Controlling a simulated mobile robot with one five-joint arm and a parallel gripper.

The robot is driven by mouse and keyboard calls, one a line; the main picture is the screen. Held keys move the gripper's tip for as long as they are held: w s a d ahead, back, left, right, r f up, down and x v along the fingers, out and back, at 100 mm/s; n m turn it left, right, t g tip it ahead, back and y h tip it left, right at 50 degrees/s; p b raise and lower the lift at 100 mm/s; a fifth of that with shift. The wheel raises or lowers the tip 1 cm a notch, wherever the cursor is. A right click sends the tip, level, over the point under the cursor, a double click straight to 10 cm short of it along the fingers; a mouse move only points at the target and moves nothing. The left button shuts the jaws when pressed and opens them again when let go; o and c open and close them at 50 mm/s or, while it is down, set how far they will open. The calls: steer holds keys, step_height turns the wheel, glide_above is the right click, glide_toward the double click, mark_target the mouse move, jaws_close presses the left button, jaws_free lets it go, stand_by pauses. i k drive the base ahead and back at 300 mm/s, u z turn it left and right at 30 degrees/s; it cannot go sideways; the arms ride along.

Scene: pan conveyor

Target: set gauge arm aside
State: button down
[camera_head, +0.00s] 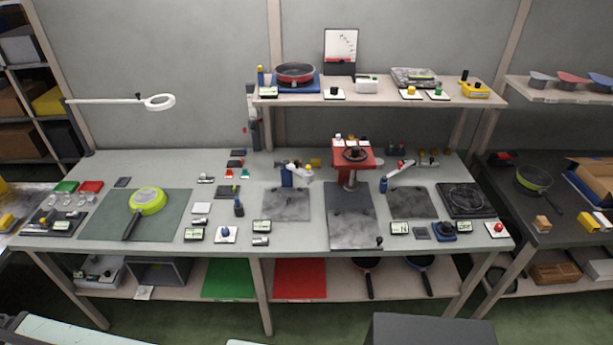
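Two small blue-and-white jointed arm devices stand on the workbench (330,235). One arm device (296,174) is left of the red press-like stand (352,160), at the back of a grey plate (286,205). The other arm device (397,174) is right of that stand and leans up to the right, at the back of another grey plate (410,203). I cannot tell for certain which of them is the gauge arm. My gripper is not in view, and nothing is seen holding either device.
A green pan (148,200) lies on a dark green mat (100,222) at the left. A raised shelf (310,101) spans the back right. Small displays and buttons crowd the bench's middle and front edge. Bare bench shows between the mat and small parts.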

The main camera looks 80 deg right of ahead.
mark_target(308, 178)
steer(key=u, duration=0.15)
steer(key=i, duration=0.95)
steer(key=z, duration=0.1)
